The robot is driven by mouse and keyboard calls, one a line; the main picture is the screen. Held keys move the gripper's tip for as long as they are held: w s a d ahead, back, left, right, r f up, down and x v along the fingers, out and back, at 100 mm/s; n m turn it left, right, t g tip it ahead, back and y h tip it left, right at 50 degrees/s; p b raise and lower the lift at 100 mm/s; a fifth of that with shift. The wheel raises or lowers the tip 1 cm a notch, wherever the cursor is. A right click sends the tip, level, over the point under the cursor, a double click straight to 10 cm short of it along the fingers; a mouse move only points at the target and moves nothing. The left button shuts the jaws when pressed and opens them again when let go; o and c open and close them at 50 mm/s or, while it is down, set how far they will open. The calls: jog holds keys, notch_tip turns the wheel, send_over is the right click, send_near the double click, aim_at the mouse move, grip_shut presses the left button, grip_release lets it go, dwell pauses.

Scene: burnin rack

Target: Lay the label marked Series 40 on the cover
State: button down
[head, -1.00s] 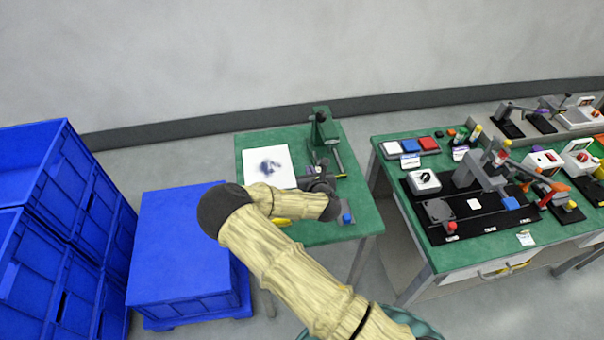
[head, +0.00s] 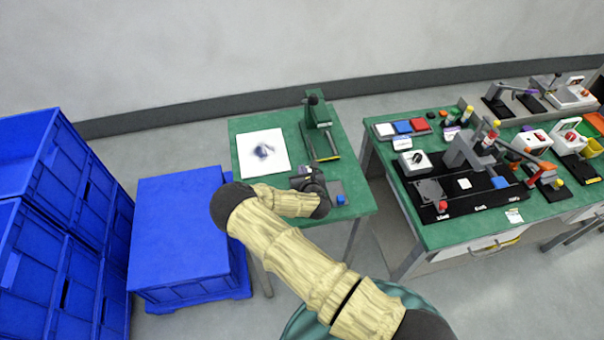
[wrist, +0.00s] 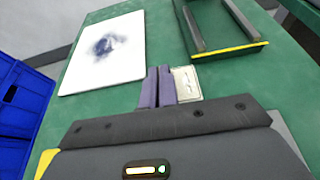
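My gripper's two purple-grey fingers (wrist: 157,88) are together or nearly so in the wrist view, low over the green top of the small table. A small pale card (wrist: 187,84) with faint markings is right beside the right finger; its print is too small to read. I cannot tell whether the fingers pinch it or it lies on the table. In the head view my arm's end covers most of this spot. Label-like pale cards (head: 452,132) also lie on the right bench. I cannot make out Series 40 on any, nor identify the cover for sure.
A white sheet with a dark smudge (head: 262,152) lies on the small table, beside a green fixture (head: 317,130). A blue block (head: 341,199) is near the front edge. Blue crates (head: 185,230) stand left. The right bench (head: 440,240) carries several devices; a gap separates the tables.

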jog(key=shift+f, duration=1)
jog(key=shift+f, duration=0.15)
jog(key=c, duration=1.7)
grip_release()
